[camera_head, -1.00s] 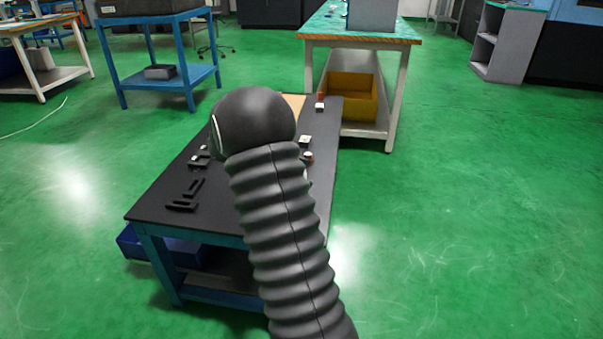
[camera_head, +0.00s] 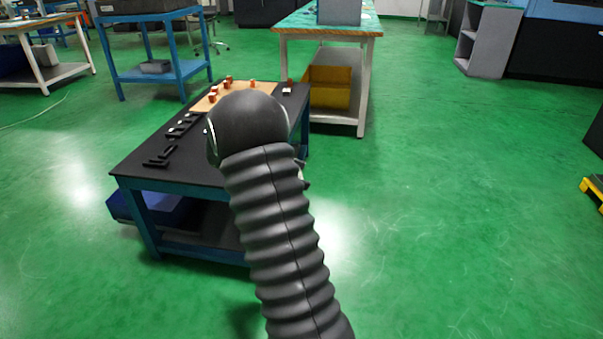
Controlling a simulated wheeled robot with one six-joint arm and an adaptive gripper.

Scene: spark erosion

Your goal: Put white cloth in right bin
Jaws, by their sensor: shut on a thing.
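My gripper (camera_head: 304,174) shows only as dark finger parts past the right side of my arm, beyond the black table's right edge. It is shut on a small whitish thing (camera_head: 301,172), which appears to be the white cloth. Most of the gripper and cloth is hidden behind my arm. A blue bin (camera_head: 165,207) sits low under the black table at left. A yellow bin (camera_head: 329,88) sits on the lower shelf of the bench at the back. I cannot tell which bin the task calls right.
The black table (camera_head: 195,172) carries a tan board (camera_head: 262,87) with several small orange-brown blocks, and black brackets (camera_head: 160,158) near its left edge. The green floor on the right is clear, with a yellow object (camera_head: 594,188) at the far right edge.

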